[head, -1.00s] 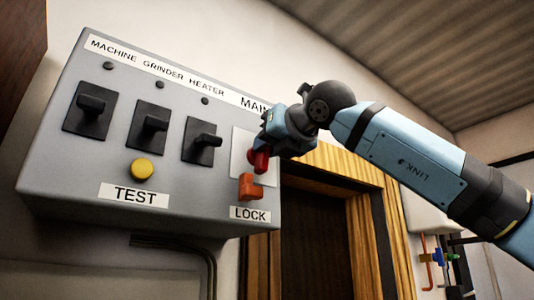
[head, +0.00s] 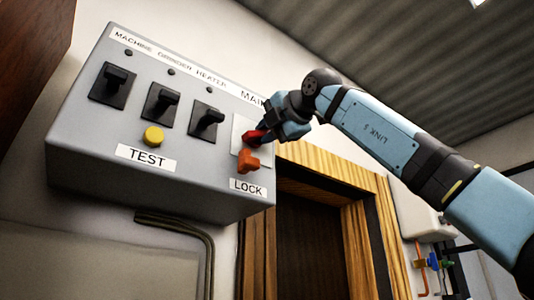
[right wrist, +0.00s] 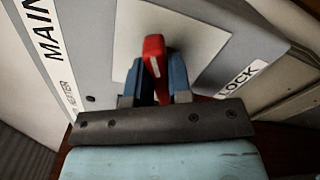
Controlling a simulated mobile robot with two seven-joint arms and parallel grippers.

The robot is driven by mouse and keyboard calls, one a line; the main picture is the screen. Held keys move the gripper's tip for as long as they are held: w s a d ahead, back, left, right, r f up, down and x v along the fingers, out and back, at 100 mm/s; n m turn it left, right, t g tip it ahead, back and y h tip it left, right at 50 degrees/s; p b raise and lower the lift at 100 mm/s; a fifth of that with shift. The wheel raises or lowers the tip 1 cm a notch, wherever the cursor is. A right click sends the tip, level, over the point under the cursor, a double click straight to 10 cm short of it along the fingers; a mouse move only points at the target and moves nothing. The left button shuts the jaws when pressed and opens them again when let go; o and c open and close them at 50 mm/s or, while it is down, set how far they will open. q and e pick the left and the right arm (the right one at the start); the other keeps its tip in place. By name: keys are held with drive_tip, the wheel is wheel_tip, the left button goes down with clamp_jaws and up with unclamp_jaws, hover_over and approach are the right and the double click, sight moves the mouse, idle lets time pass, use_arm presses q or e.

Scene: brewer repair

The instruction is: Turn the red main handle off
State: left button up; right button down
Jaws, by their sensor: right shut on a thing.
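The red main handle (head: 254,135) sits on a pale plate (head: 238,127) under the label MAIN, on the right side of the grey switch box. My right gripper (head: 268,130) is at the handle, its fingers closed around it and hiding part of it. In the right wrist view the red handle (right wrist: 155,66) stands between the two blue fingers (right wrist: 155,82) in front of the pale plate. An orange-red lock piece (head: 248,160) is just below the handle, above the LOCK label. My left gripper is not in view.
The grey switch box (head: 120,185) also carries three black switches, the middle one (head: 160,103) among them, and a yellow button (head: 154,136) above TEST. A wooden door frame (head: 350,230) stands right of the box. A pale unit with coloured valves (head: 433,262) is at far right.

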drive_tip(key=shift+f+m+b, duration=0.25)
drive_tip(key=shift+m+b, duration=0.3)
drive_tip(key=shift+m, duration=0.35)
drive_tip(key=m+b, duration=0.2)
drive_tip(key=m, duration=0.1)
drive_tip(key=shift+f+m, duration=0.1)
drive_tip(key=shift+m, duration=0.5)
drive_tip(key=c, duration=1.2)
unclamp_jaws()
drive_tip(key=shift+d, duration=0.1)
drive_tip(key=shift+o, duration=0.8)
